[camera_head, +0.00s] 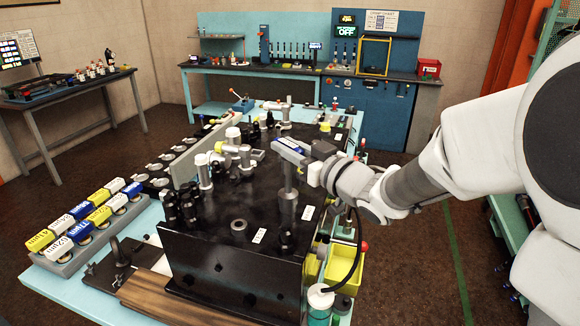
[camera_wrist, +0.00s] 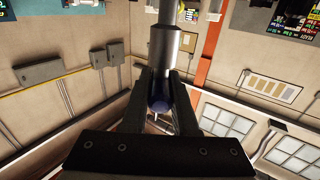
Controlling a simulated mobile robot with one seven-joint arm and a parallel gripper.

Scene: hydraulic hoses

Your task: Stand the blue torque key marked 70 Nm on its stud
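My gripper (camera_head: 306,164) is over the right side of the black manifold block (camera_head: 205,262). Its fingers are shut on a blue-and-white torque key (camera_head: 287,146), which stands about upright with its grey shaft pointing down. The marking on the held key is too small to read. In the wrist view, the fingers (camera_wrist: 162,85) press on both sides of the key's dark grey cylinder (camera_wrist: 164,50), with a blue end between them.
A rack (camera_head: 66,262) of blue-and-white and yellow-and-white keys stands at the left. A yellow bin (camera_head: 345,272) and a bottle (camera_head: 320,303) stand at the right front.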

